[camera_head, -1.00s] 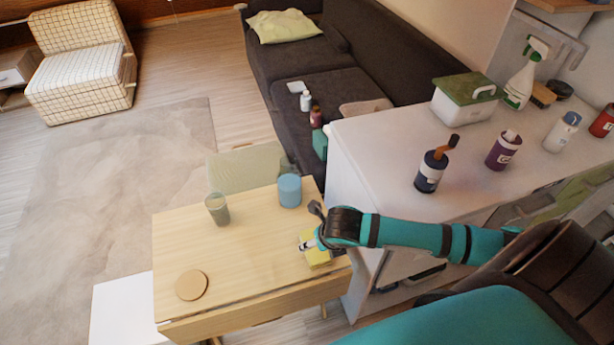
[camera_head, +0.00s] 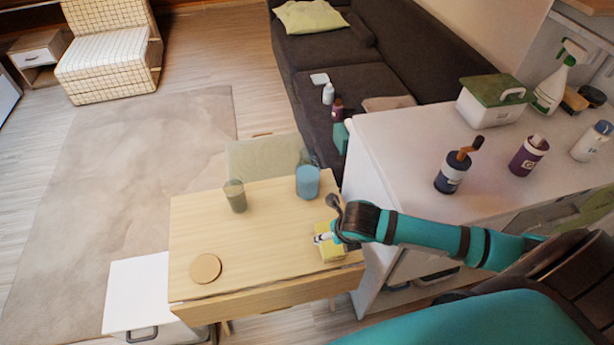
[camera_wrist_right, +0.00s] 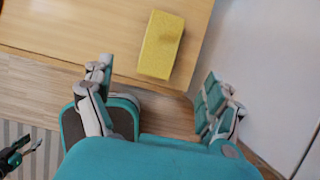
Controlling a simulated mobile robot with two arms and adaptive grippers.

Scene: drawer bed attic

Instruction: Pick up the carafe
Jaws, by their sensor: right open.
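A blue, partly see-through vessel (camera_head: 307,182), which looks like the carafe, stands upright at the back right of the wooden table (camera_head: 255,245). A greenish glass (camera_head: 235,196) stands to its left. My right gripper (camera_head: 328,239) is above the table's right side, in front of the vessel and apart from it. In the right wrist view, its fingers (camera_wrist_right: 158,80) are spread and empty, with a yellow block (camera_wrist_right: 161,45) on the table beyond them. The vessel is not in that view. A dark teal part at its lower left edge may be my left gripper (camera_wrist_right: 30,148).
A round wooden coaster (camera_head: 205,268) lies at the table's front left. The white counter (camera_head: 400,150) on the right bears several bottles and a green-lidded box (camera_head: 492,101). A chair (camera_head: 265,155) stands behind the table, and a white cabinet (camera_head: 150,290) at its front left. The table's middle is clear.

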